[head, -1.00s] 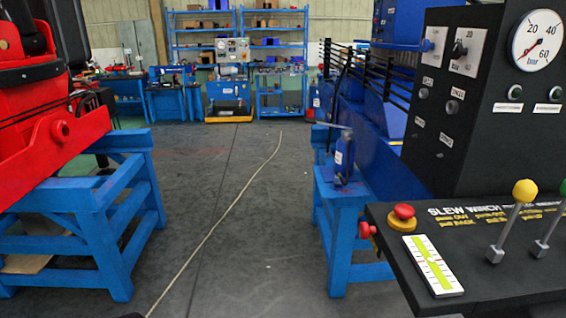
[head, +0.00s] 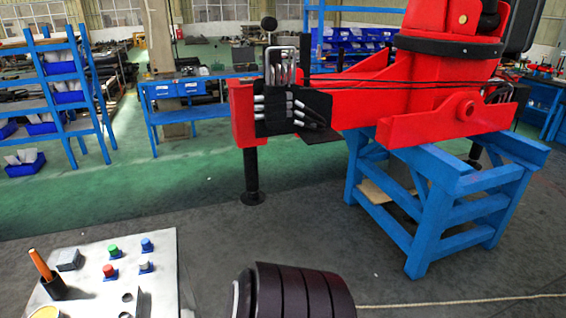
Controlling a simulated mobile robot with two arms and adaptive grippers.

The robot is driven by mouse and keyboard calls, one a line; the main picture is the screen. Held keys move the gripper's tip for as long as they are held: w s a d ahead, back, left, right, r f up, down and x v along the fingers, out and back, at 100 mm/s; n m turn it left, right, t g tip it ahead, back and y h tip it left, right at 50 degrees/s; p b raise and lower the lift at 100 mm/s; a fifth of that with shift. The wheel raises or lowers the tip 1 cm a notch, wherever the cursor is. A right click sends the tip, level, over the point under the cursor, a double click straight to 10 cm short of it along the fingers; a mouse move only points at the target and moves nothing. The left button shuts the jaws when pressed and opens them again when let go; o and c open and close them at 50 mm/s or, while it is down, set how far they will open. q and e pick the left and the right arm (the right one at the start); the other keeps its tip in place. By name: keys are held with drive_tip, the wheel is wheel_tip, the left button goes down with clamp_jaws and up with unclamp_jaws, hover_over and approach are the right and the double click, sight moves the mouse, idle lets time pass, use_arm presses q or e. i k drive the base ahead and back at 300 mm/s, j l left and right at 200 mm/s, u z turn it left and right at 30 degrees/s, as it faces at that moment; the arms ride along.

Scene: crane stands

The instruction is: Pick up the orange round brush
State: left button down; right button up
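An orange stick-like handle (head: 40,265), possibly the orange round brush, leans in a small dark holder (head: 61,287) at the lower left of the head view. Its lower end is hidden inside the holder, so I cannot see any bristles. The holder stands on a light grey control panel (head: 105,277) with coloured buttons. Neither of my grippers is in view.
A dark ribbed cylinder (head: 300,292) rises at the bottom middle, right of the panel. A red crane part (head: 420,92) rests on a blue stand (head: 440,205) at the right. Blue shelves (head: 60,90) stand far left. The floor between is open.

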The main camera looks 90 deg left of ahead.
sight(41, 266)
drive_tip(key=u, duration=4.45)
drive_tip(key=j+z, duration=0.1)
drive_tip(key=j, duration=0.25)
drive_tip(key=j+z, duration=0.25)
drive_tip(key=j, duration=0.25)
drive_tip(key=j+z, duration=0.25)
drive_tip(key=j, duration=0.25)
drive_tip(key=j+z, duration=0.3)
drive_tip(key=j, duration=0.2)
drive_tip(key=k+j+z, duration=0.25)
drive_tip(key=j, duration=0.25)
drive_tip(key=j+z, duration=0.25)
drive_tip(key=j, duration=0.2)
